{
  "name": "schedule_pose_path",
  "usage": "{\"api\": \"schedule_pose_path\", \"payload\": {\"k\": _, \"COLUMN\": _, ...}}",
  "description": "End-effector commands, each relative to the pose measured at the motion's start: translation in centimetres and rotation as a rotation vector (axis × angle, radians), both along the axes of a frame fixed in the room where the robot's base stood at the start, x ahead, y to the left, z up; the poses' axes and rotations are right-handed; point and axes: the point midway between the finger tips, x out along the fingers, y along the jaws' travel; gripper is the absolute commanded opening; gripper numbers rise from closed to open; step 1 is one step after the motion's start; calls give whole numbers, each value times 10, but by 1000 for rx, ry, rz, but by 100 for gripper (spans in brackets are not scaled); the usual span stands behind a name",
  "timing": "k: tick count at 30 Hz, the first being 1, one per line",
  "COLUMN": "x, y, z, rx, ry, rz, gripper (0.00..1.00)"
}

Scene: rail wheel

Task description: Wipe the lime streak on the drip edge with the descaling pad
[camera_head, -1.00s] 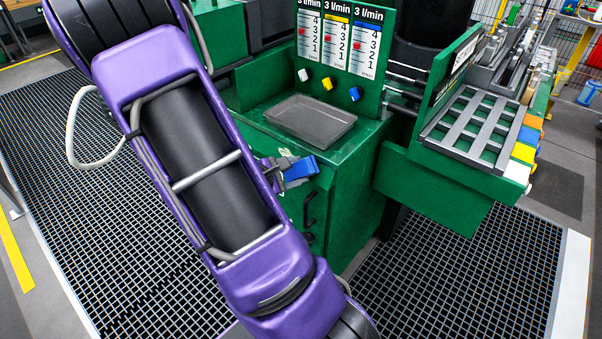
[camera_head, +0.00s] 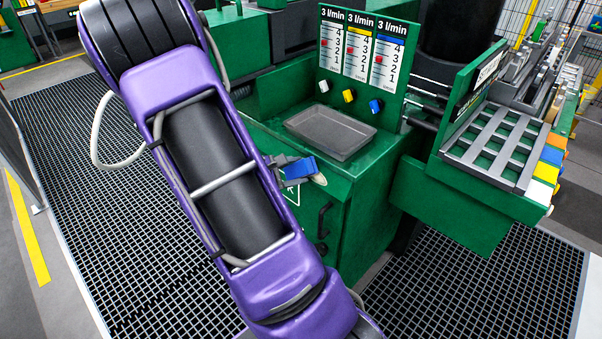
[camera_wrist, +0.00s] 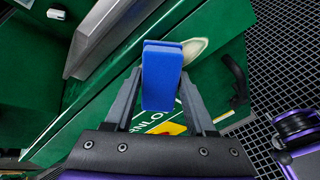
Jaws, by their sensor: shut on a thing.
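The blue descaling pad (camera_wrist: 162,75) is gripped between the two grey fingers of my gripper (camera_wrist: 160,88) in the wrist view. In the head view the pad (camera_head: 300,167) is at the front top edge of the green cabinet, below the tray. The lime streak (camera_wrist: 196,48) is a pale, off-white patch on the green drip edge, just right of the pad and partly behind it. Its end (camera_head: 319,180) also shows at the pad's right in the head view. I cannot tell whether the pad touches the surface.
A grey tray (camera_head: 330,133) sits on the cabinet top behind the pad. A black handle (camera_head: 323,220) sticks out of the cabinet front. Flow gauges with coloured knobs (camera_head: 348,96) stand behind the tray. Grating covers the floor.

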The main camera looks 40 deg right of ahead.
Motion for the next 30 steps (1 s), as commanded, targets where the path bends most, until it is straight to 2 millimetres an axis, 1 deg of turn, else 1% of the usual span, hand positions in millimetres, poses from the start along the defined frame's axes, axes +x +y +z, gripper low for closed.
{"api": "schedule_pose_path", "payload": {"k": 3, "x": 11, "y": 0, "z": 0, "rx": -1, "ry": -3, "rz": 0, "gripper": 11}}
{"api": "schedule_pose_path", "payload": {"k": 11, "x": 20, "y": 0, "z": 1, "rx": -3, "ry": -2, "rz": 1, "gripper": 11}}
{"api": "schedule_pose_path", "payload": {"k": 18, "x": 40, "y": 3, "z": 1, "rx": -3, "ry": -3, "rz": 0, "gripper": 11}}
{"api": "schedule_pose_path", "payload": {"k": 21, "x": 45, "y": 4, "z": 1, "rx": -2, "ry": -1, "rz": 0, "gripper": 11}}
{"api": "schedule_pose_path", "payload": {"k": 26, "x": 45, "y": 0, "z": 1, "rx": -2, "ry": 0, "rz": -1, "gripper": 11}}
{"api": "schedule_pose_path", "payload": {"k": 30, "x": 37, "y": 0, "z": 1, "rx": -1, "ry": 0, "rz": -2, "gripper": 11}}
